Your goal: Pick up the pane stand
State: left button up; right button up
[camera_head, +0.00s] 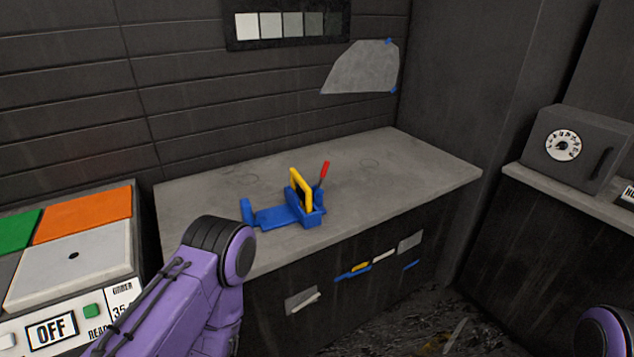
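The pane stand (273,216) is a blue holder lying on the grey worktop, with a low upright at its left end and a taller slotted block at its right. A yellow-framed piece (300,188) stands upright in the right block. A red-handled tool (324,170) stands tilted beside it, at the block's right side. My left arm comes in from the lower left in front of the counter; its gripper is not visible. A purple part of my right arm shows at the bottom right corner; its gripper is out of view.
The worktop (400,165) is clear around the stand. At the left is a machine with an orange plate (84,215), a green plate and an OFF display (51,332). A grey safe-like box (578,148) with a dial sits on the right shelf. Debris (440,320) covers the floor.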

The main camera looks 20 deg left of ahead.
aim_at(272, 218)
jog(key=z, duration=0.55)
jog(key=k, duration=1.3)
jog(key=z, duration=0.55)
jog(key=i, duration=1.2)
jog(key=u, duration=0.5)
jog(key=i, duration=1)
jog(key=u, duration=1.5)
jog(key=i, duration=0.8)
jog(key=u, duration=0.75)
jog(key=k, duration=0.45)
jog(key=i, duration=0.45)
